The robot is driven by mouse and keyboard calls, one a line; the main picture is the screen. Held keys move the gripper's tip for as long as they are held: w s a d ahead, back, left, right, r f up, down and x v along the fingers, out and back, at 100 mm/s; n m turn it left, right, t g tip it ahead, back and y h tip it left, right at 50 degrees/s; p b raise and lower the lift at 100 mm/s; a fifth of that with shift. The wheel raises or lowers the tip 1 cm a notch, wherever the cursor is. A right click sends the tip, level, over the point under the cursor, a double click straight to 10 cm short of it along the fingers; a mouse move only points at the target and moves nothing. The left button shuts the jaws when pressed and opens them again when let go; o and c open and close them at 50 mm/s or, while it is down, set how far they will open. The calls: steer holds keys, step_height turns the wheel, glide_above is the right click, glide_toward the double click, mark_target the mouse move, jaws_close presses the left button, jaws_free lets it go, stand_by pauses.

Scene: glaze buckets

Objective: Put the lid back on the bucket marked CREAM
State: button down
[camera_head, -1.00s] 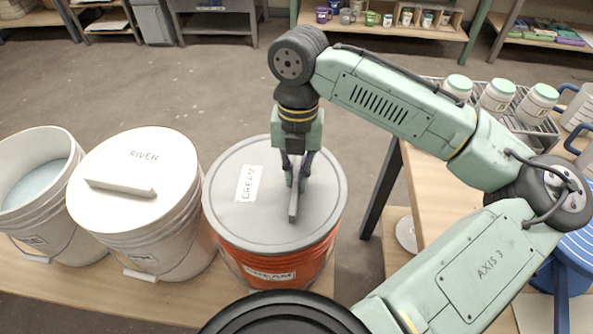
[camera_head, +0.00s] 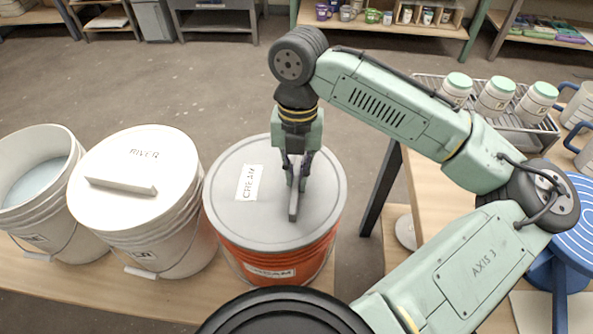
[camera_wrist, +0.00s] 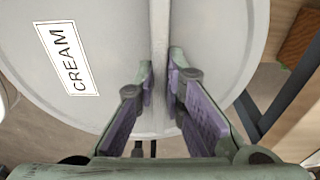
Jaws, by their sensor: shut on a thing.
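The grey round lid (camera_head: 231,221) labelled CREAM lies over the top of the orange bucket (camera_head: 304,263), whose own label also reads CREAM. The lid looks level and seems to rest on the rim; I cannot tell whether it is pressed down. My gripper (camera_head: 298,184) points down over the lid and is shut on its raised bar handle (camera_head: 293,208). In the wrist view the purple finger pads (camera_wrist: 160,90) sit on either side of the handle (camera_wrist: 160,25), with the CREAM label (camera_wrist: 66,58) to the left.
A white bucket with a lid marked RIVER (camera_head: 120,208) stands close on the left. An open bucket with pale blue content (camera_head: 35,185) is beyond it. A wooden table (camera_head: 425,185) with a rack of jars (camera_head: 495,97) is at right. A dark table leg stands near the orange bucket.

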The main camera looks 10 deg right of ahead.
steer(key=c, duration=1.6)
jaws_free()
steer(key=shift+o, duration=0.3)
steer(key=o, duration=0.4)
steer(key=shift+o, duration=0.2)
steer(key=shift+r, duration=0.1)
steer(key=shift+r+p, duration=2.2)
steer(key=shift+r, duration=0.1)
steer(key=shift+r+p, duration=0.3)
steer(key=shift+r, duration=0.85)
jaws_close()
